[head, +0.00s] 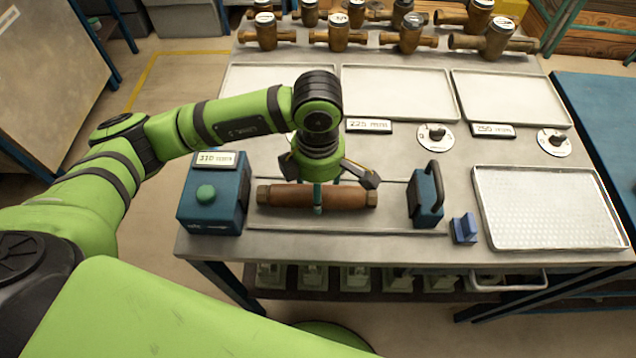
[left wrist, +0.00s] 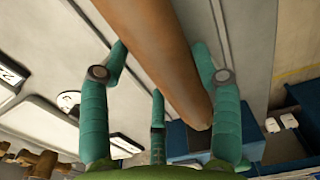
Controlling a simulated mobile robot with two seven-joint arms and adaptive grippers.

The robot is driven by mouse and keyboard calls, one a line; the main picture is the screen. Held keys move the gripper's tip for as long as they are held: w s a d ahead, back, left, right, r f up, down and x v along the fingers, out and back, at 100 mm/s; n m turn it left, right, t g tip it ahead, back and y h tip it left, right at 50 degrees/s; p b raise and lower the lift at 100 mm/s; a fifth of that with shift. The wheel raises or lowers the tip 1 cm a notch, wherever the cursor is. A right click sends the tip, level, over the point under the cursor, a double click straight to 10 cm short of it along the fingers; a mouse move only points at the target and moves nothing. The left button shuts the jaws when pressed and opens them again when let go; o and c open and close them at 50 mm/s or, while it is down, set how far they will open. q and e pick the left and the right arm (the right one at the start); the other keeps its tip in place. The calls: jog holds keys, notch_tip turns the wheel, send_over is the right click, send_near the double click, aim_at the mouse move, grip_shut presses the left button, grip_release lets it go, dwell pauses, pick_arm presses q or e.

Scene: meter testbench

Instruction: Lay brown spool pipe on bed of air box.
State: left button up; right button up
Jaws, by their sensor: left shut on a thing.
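The brown spool pipe (head: 346,197) lies level, left to right, in the head view, with brass-coloured ends. My left gripper (head: 317,207) comes down over its middle and is shut on it. The pipe is over the bed of the air box (head: 385,217), between the blue box with the 310 display (head: 214,197) and the blue end block with a black handle (head: 426,198). I cannot tell whether it touches the bed. In the left wrist view the pipe (left wrist: 165,60) runs diagonally between the teal fingers of my left gripper (left wrist: 160,58). My right gripper is not in view.
A small blue block (head: 464,229) stands right of the end block, beside a white textured tray (head: 482,222). Empty white trays (head: 400,92) lie behind, with displays and dials (head: 435,137) at their front edges. Several brass meters (head: 340,33) line the back.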

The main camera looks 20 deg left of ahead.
pick_arm(q)
jog(key=o, duration=1.9)
jog(key=shift+o, duration=0.2)
jog(key=shift+r+p, duration=1.7)
jog(key=shift+r, duration=1.85)
jog(key=shift+f, duration=0.1)
